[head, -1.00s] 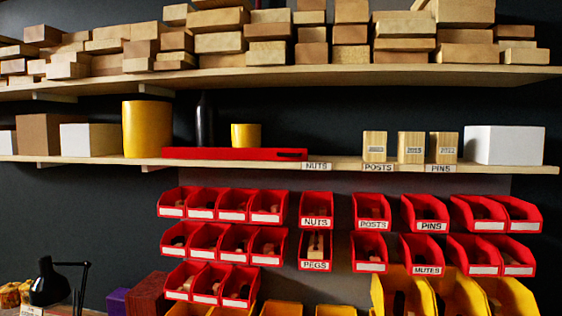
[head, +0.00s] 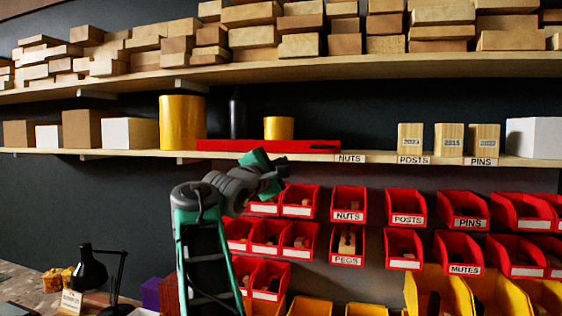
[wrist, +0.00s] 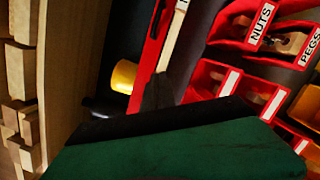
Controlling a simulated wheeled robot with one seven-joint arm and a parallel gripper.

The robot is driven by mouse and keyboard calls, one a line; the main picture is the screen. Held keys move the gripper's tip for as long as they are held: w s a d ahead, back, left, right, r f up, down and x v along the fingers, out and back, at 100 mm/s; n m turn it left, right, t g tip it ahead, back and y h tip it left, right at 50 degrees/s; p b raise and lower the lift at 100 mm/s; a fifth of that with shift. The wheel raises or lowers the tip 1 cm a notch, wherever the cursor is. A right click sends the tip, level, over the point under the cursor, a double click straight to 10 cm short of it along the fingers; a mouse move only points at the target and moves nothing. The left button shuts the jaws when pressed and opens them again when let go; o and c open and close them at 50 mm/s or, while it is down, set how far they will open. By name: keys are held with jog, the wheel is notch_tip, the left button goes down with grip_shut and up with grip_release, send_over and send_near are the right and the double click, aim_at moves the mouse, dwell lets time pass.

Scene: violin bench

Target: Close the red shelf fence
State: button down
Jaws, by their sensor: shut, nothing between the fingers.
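The red shelf fence (head: 240,145) is a long low red bar along the front of the middle shelf, with a small dark slot near its right end. My gripper (head: 268,160) is just below and in front of the fence's middle in the head view. In the tilted wrist view the fence is a red strip (wrist: 146,66) beyond the dark fingertips (wrist: 158,94). My gripper is shut and empty. I cannot tell whether the fingertips touch the fence or shelf edge.
Red bins (head: 348,203) hang below the shelf. Wooden blocks fill the upper shelf (head: 330,73). A black lamp (head: 90,268) stands lower left.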

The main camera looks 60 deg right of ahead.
aim_at(308, 148)
jog(key=p+x, duration=0.2)
jog(key=x, duration=0.4)
jog(key=shift+r, duration=0.2)
jog(key=s, duration=0.1)
jog(key=s+r, duration=0.1)
jog(key=s+p, duration=0.1)
jog(key=shift+d+r, duration=0.35)
jog(key=shift+d, duration=0.05)
jog(key=shift+d+f, duration=0.1)
jog(key=shift+d, duration=0.05)
jog(key=shift+s, duration=0.1)
